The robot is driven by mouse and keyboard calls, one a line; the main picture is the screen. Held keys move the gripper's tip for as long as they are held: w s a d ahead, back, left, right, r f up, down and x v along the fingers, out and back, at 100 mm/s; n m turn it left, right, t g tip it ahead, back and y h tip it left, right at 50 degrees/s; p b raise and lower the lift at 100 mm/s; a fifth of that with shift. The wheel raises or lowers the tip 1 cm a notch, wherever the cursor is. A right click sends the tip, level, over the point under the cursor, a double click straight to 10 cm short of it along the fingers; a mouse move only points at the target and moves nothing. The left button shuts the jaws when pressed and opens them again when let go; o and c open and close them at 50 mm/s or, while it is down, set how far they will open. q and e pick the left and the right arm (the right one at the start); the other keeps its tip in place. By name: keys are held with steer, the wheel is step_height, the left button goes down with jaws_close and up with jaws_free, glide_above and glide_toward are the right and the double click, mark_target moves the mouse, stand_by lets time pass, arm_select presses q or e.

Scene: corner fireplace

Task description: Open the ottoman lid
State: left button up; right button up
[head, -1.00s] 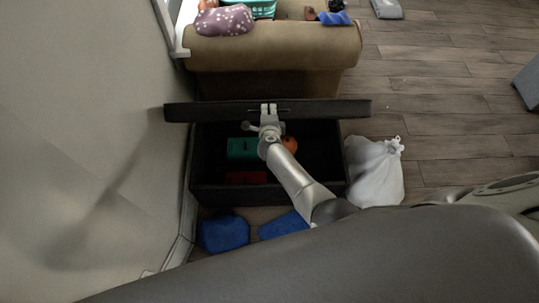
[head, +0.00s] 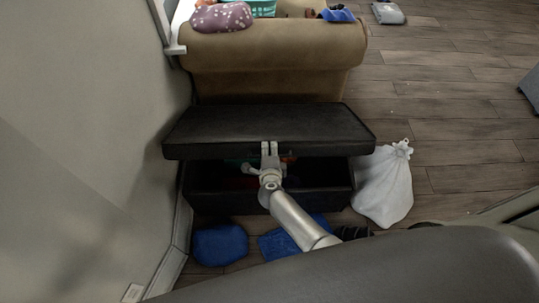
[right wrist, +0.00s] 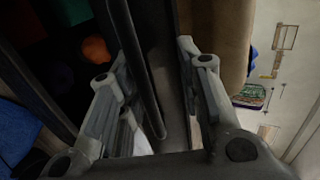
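The ottoman (head: 270,202) is a black box in the lower middle of the head view. Its black lid (head: 265,124) is tilted, raised at the front above the box. Inside, mostly in shadow, I can make out a little green and orange. My right gripper (head: 269,146) is at the middle of the lid's front edge. In the right wrist view, the gripper (right wrist: 160,85) has its fingers spread, with the dark lid (right wrist: 150,45) between them. Whether they touch it is unclear. An orange ball-like thing (right wrist: 95,50) shows inside the ottoman. My left gripper does not show.
A tan sofa (head: 270,60) stands behind the ottoman, and a wall (head: 80,130) runs close on the left. A white sack (head: 385,188) sits at the right. Blue cushions (head: 220,244) lie in front. Wooden floor (head: 450,120) is open at the right.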

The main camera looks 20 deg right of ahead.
stand_by(0.3)
steer(key=s+a+r+p, duration=0.2)
steer(key=s+r+p, duration=0.6)
steer(key=s+p, duration=0.1)
steer(key=shift+a+r+p, duration=0.2)
steer(key=shift+a+p, duration=0.05)
steer(key=shift+p, duration=0.25)
stand_by(0.6)
stand_by(0.7)
